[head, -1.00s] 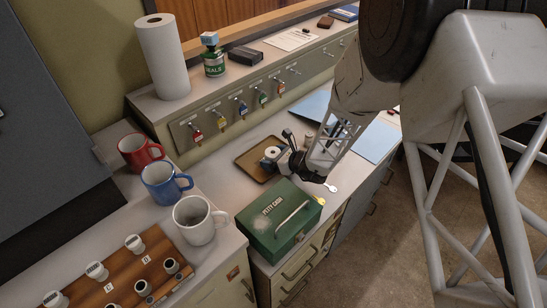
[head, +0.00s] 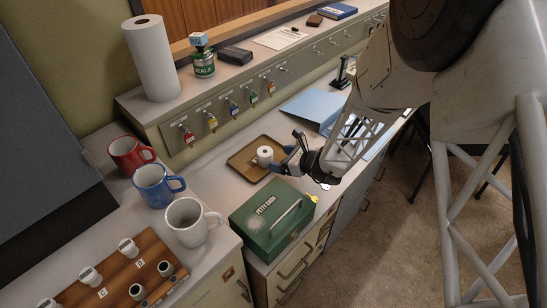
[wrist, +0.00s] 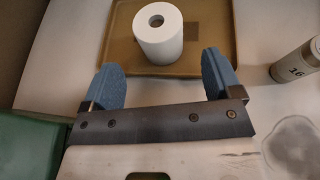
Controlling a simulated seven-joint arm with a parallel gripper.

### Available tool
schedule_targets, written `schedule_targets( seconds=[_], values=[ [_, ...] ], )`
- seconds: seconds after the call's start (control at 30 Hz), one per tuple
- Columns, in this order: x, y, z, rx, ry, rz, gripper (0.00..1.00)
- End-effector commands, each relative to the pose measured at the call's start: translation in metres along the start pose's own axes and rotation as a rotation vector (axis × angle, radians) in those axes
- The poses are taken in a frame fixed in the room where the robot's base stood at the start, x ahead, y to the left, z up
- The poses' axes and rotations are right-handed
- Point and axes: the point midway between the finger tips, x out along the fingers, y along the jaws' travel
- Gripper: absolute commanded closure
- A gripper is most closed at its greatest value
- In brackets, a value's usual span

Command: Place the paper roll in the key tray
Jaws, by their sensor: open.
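The small white paper roll (head: 265,154) stands upright on the brown key tray (head: 244,165), inside its rim. In the wrist view the roll (wrist: 158,38) shows its top hole, and the tray (wrist: 218,62) lies flat around it. My gripper (head: 289,152) is at the tray's right side in the head view. In the wrist view its blue fingers are spread wide and empty (wrist: 160,78), with the roll beyond the fingertips and a gap between. The fingers do not touch the roll.
A green petty cash box (head: 272,222) stands close in front of my gripper. A grey key cabinet with hanging tagged keys (head: 233,108) runs behind the tray. A larger paper towel roll (head: 152,60) stands on it. Mugs (head: 187,222) stand at the left. Blue folders (head: 313,108) lie beyond my gripper.

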Motion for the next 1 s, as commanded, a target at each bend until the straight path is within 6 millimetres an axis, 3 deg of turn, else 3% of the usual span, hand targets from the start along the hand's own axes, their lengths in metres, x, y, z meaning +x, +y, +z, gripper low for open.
schedule_targets(
  seconds=[0.2,0.4,1.0],
  values=[
    [-0.027,0.0,0.0,0.001,0.0,-0.001,0.16],
    [-0.042,0.0,0.0,0.0,0.001,-0.001,0.16],
    [-0.047,0.0,0.0,0.001,0.0,0.0,0.16]
  ],
)
